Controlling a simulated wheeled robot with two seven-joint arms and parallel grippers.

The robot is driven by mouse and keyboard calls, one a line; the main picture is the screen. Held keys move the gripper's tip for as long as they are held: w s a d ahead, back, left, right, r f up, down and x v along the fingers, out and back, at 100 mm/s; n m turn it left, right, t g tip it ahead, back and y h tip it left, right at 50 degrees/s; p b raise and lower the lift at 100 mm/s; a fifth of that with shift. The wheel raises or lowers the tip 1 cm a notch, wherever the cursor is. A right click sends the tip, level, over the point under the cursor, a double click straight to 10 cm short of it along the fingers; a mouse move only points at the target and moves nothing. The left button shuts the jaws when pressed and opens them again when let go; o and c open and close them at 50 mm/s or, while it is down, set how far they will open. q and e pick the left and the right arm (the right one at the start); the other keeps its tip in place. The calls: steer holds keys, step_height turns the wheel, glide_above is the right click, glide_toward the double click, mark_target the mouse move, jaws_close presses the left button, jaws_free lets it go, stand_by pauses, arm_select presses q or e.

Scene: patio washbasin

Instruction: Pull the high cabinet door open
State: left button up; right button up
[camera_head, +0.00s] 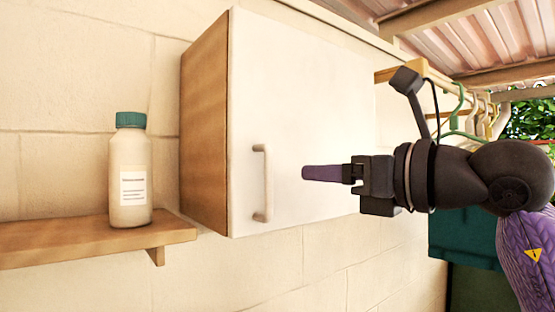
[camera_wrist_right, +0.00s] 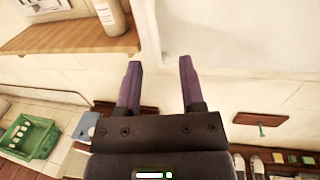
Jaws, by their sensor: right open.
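A wall cabinet with wooden sides (camera_head: 204,130) and a white door (camera_head: 300,100) hangs on the wall. The door looks shut. A pale vertical bar handle (camera_head: 261,183) sits near the door's lower left edge. My right gripper (camera_head: 305,173) is to the right of the handle, apart from it, pointing left across the door front. In the right wrist view my right gripper (camera_wrist_right: 160,80) shows two purple fingers spread apart with nothing between them. The white door (camera_wrist_right: 240,35) fills the upper right there; the handle is not clear in that view. My left gripper is not in view.
A wooden shelf (camera_head: 90,238) with a white bottle with a green cap (camera_head: 130,172) is left of the cabinet. Hangers on a rail (camera_head: 460,110) are at the right. A green crate (camera_wrist_right: 30,136) lies below in the right wrist view.

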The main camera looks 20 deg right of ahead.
mark_target(271, 171)
steer(key=w+a+p, duration=0.1)
steer(key=w+a, duration=0.1)
steer(key=a, duration=0.1)
steer(key=shift+w+r+p, duration=0.15)
steer(key=shift+r+p, duration=0.2)
steer(key=p+x, duration=0.1)
steer(key=x, duration=0.1)
steer(key=p+x, duration=0.1)
steer(key=x, duration=0.2)
steer(key=shift+w+d+f, duration=0.15)
steer(key=shift+d+f, duration=0.05)
steer(key=shift+d, duration=0.05)
steer(key=shift+w+a+f, duration=0.1)
steer(key=shift+w+a, duration=0.1)
steer(key=shift+a, duration=0.05)
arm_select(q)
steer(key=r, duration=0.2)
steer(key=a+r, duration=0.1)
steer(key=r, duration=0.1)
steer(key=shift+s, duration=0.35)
arm_select(e)
steer(key=shift+c, duration=1.3)
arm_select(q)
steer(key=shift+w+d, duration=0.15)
arm_select(e)
jaws_close()
